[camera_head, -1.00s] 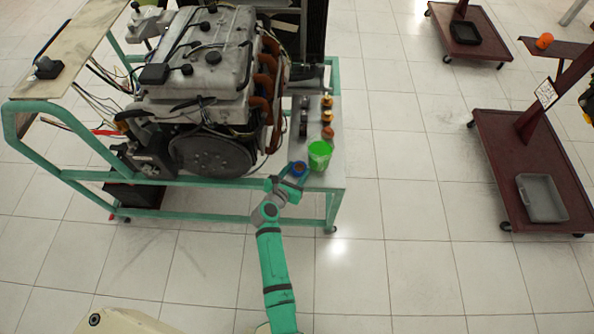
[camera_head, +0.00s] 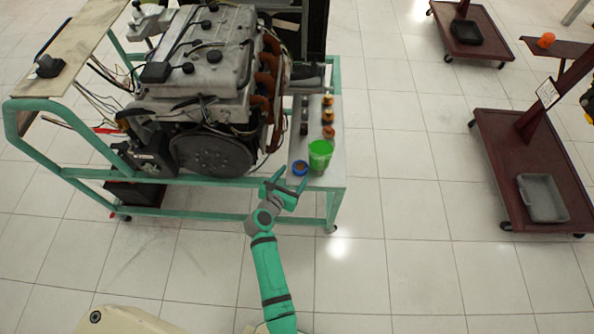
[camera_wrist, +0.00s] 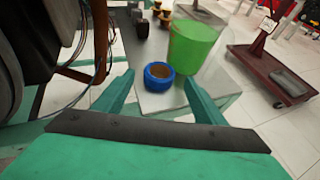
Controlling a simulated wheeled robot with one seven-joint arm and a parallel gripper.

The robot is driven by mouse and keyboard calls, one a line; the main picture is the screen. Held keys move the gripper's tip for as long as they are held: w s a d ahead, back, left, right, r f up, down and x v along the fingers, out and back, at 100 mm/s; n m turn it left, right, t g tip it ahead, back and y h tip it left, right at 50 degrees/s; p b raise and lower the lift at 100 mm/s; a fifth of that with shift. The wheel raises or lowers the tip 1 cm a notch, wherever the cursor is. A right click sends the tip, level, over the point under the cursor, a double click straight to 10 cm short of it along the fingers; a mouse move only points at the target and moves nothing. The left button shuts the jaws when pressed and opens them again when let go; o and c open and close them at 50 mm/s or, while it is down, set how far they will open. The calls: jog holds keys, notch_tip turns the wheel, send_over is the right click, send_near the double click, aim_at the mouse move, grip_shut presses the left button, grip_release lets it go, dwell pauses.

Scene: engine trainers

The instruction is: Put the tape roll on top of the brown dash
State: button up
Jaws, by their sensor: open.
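The tape roll (camera_head: 300,168) is a blue ring lying flat on the near end of the grey side shelf, left of a green cup (camera_head: 320,157). In the wrist view the tape roll (camera_wrist: 159,76) lies ahead between my finger lines, with its brown core showing. My gripper (camera_head: 292,181) is open and empty, just short of the roll at the shelf's near edge. In the wrist view my gripper (camera_wrist: 158,82) has its fingers spread wide on both sides. A tan-brown panel (camera_head: 80,30) tops the green frame at upper left; I take it as the brown dash.
A large engine (camera_head: 205,75) fills the green stand left of the shelf. Several small orange and dark parts (camera_head: 327,115) stand behind the cup. A dark device (camera_head: 48,66) sits on the tan panel. Red carts (camera_head: 500,150) stand at right. The tiled floor between is clear.

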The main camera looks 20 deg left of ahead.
jog(key=v, duration=0.7)
jog(key=shift+s+r, duration=0.15)
jog(key=shift+s, duration=0.25)
